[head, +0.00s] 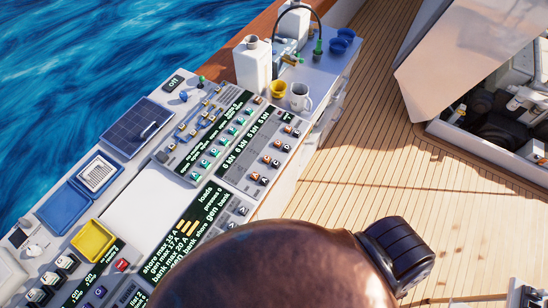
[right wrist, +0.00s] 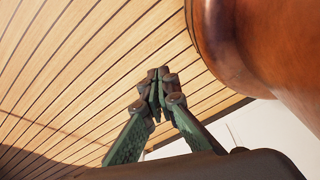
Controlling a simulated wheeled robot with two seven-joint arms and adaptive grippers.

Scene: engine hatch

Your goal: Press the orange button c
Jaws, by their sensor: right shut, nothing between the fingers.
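A group of small orange buttons (head: 264,170) sits on the grey control panel (head: 225,175) in the head view, beside the dark strip of kN readings. The letters on them are small; the one at the lower right of the group (head: 263,181) looks like a C, but I cannot be sure. My right gripper (right wrist: 159,82) shows in the right wrist view with its dark green fingers shut and empty, over wooden deck planks. No button or panel lettering shows in that view. My left gripper is not in view.
A large copper-coloured rounded form (head: 280,270) covers the bottom middle of the head view and hides part of the panel. A white mug (head: 299,97), a yellow cup (head: 278,89) and a white jug (head: 253,65) stand beyond the buttons.

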